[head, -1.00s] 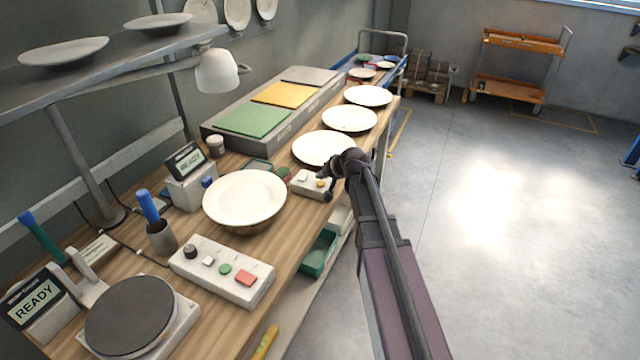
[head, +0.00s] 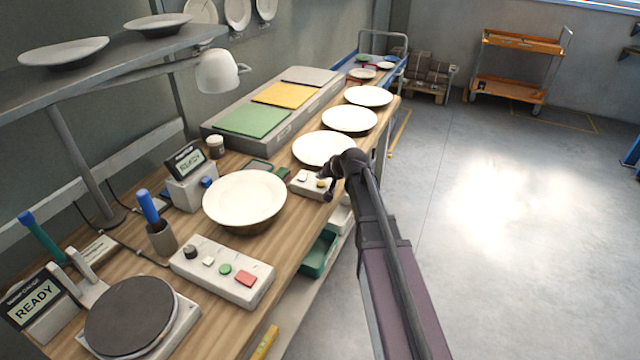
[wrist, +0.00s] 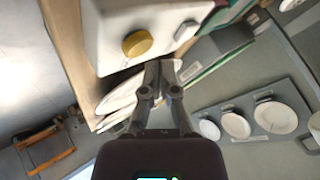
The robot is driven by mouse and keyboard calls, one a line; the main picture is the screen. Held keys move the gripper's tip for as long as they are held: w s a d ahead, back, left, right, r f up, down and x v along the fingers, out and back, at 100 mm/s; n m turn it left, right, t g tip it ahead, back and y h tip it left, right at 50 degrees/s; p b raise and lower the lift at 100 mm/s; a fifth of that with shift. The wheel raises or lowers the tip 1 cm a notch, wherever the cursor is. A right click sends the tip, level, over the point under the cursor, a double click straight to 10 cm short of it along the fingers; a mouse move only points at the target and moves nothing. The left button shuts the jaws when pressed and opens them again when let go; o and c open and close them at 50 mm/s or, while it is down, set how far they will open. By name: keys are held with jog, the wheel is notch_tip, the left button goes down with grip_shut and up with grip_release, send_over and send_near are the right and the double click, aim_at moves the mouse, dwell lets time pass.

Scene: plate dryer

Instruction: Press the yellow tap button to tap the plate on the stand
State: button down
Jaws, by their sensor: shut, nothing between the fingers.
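The yellow tap button (head: 322,183) sits on a small white box (head: 304,184) near the table's front edge, beside a white button. In the wrist view the yellow button (wrist: 137,43) is large and round, just left of and beyond my fingertips. My gripper (wrist: 160,66) is shut and empty, close to the button box. In the head view my gripper (head: 329,194) hangs beside the button at the box's right end; whether it touches the button cannot be told. The white plate (head: 244,197) rests on the stand, whose base is mostly hidden under it.
A second control box (head: 222,271) with several buttons lies in front of the plate. Several white plates (head: 349,119) line the table behind my gripper.

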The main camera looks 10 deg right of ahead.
aim_at(321, 184)
jog(key=shift+s+f+b, duration=0.1)
jog(key=shift+f+b, duration=0.75)
jog(key=shift+f, duration=0.05)
dwell(1.0)
jog(key=shift+r, duration=0.15)
jog(key=shift+r+p, duration=0.8)
jog(key=shift+p, duration=0.15)
jog(key=shift+r, duration=0.1)
jog(key=shift+r+p, duration=2.4)
jog(key=shift+p, duration=0.1)
jog(key=s+f+n+g+h, duration=0.1)
jog(key=s+g, duration=0.3)
jog(key=s, duration=1)
jog(key=s+f+n+g+h, duration=0.2)
jog(key=s+f+g+h, duration=0.1)
jog(key=s, duration=1.1)
jog(key=shift+s+a+f+g+h, duration=0.15)
jog(key=shift+s+f+g+h, duration=0.25)
jog(key=shift+f, duration=0.45)
